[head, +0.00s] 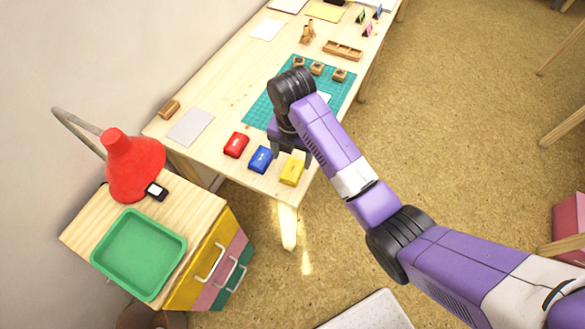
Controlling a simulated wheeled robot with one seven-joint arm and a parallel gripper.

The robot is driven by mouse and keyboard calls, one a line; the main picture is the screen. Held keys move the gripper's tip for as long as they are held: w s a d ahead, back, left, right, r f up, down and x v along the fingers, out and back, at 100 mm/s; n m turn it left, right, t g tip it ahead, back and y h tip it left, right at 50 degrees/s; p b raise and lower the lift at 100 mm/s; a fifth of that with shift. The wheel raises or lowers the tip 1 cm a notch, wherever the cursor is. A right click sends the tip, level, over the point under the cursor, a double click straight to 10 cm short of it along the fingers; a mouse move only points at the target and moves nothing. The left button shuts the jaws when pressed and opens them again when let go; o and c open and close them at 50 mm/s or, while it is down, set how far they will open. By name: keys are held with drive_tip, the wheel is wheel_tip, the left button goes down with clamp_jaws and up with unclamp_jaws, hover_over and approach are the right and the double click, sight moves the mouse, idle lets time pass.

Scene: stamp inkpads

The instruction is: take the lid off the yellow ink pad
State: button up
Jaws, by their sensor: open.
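The yellow ink pad (292,171) sits at the near end of the wooden table, close to its front edge, with its lid on. A blue ink pad (261,159) and a red ink pad (236,145) stand to its left in a row. My gripper (290,158) hangs from the purple arm, pointing down, just behind and above the yellow and blue pads. Its jaws are open and appear empty. The fingertips are small and partly dark, so I cannot tell their exact height over the pads.
A green cutting mat (258,108) with several wooden stamps lies behind my gripper. A grey sheet (190,127) lies at the left of the table. A green tray (139,254) and a red lamp (134,165) stand on the drawer cabinet at lower left.

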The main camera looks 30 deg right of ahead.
wheel_tip(320, 180, down, 6)
drive_tip(key=shift+d+r+p, duration=0.1)
drive_tip(key=shift+r+p, duration=0.05)
drive_tip(key=shift+p, duration=0.25)
drive_tip(key=c, duration=1.4)
drive_tip(key=shift+r, duration=0.15)
wheel_tip(320, 180, up, 10)
wheel_tip(320, 180, up, 10)
drive_tip(key=p, duration=0.6)
hover_over(292, 169)
drive_tip(key=shift+f, duration=0.2)
